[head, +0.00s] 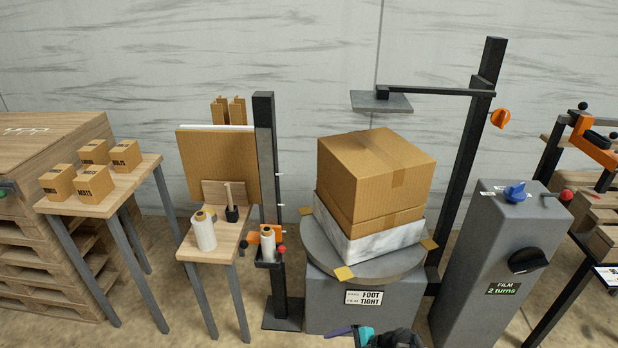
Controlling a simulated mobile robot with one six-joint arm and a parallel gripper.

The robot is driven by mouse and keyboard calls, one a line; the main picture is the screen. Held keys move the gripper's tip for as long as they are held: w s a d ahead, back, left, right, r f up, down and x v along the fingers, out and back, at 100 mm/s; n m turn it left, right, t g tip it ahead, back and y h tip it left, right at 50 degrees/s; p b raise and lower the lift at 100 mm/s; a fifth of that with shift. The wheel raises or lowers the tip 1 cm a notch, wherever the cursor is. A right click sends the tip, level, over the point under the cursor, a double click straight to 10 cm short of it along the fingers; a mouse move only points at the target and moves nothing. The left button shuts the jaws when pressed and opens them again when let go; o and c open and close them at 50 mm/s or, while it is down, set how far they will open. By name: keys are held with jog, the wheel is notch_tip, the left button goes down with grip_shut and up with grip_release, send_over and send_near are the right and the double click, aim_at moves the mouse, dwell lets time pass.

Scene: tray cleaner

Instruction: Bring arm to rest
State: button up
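My gripper (362,335) shows at the bottom edge of the head view, in front of the grey turntable base. Only a small part of it is in the picture: a dark body with teal and blue-purple pieces pointing left. The rest of it and of my arm is cut off below the frame. I cannot tell if the fingers are open or shut, and I see nothing clearly held.
A wrapping turntable (317,251) bears stacked cardboard boxes (365,180). A black mast (265,150) stands to its left, a grey control post (480,270) to its right. A film table (213,246) and a small-box table (105,207) stand further left.

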jog(key=s+a+f+n+g+h+p, duration=0.1)
jog(key=s+f+n+g+h, duration=0.2)
jog(key=s, duration=0.5)
jog(key=s+f+n+g+h+p, duration=0.1)
jog(key=s+f+n+g, duration=0.15)
jog(key=s+n, duration=0.35)
jog(key=s+d+f+n+g+h, duration=0.1)
jog(key=s+d+n+h, duration=0.4)
jog(key=d, duration=0.5)
jog(key=shift+s+f+n+g, duration=0.45)
jog(key=shift+s+n, duration=0.35)
jog(key=shift+s, duration=0.2)
jog(key=shift+a, duration=0.1)
